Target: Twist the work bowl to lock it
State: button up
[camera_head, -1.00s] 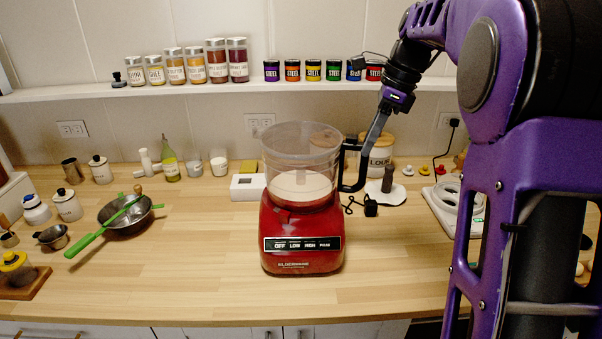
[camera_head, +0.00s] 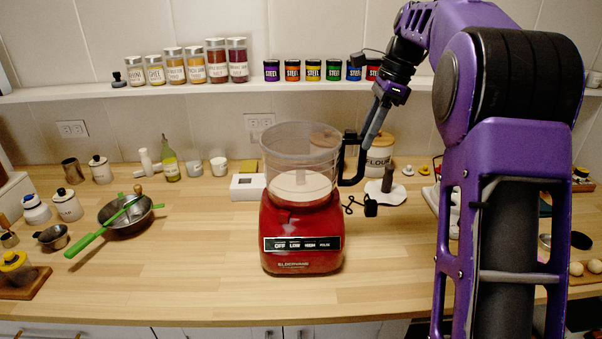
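The clear work bowl (camera_head: 300,158) sits upright on the red food processor base (camera_head: 302,235) in the middle of the counter. The base has a dark front panel with OFF, LOW, HIGH and PULSE buttons. The bowl's black handle (camera_head: 358,180) sticks out on the right side. My gripper (camera_head: 368,140) reaches down from the upper right, with its fingers at the upper part of the handle. The fingers overlap the handle in this view, so I cannot tell whether they are closed around it or only beside it.
A flour canister (camera_head: 380,155) stands close behind my gripper. A black plug (camera_head: 371,206) with cord lies right of the base. A shelf with jars (camera_head: 238,60) runs along the wall. A green-handled pan (camera_head: 128,222) sits left. The counter in front is clear.

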jog(key=shift+o, duration=1.4)
jog(key=s+v, duration=0.1)
jog(key=v, duration=0.6)
jog(key=shift+r, duration=0.25)
jog(key=shift+s+a, duration=0.1)
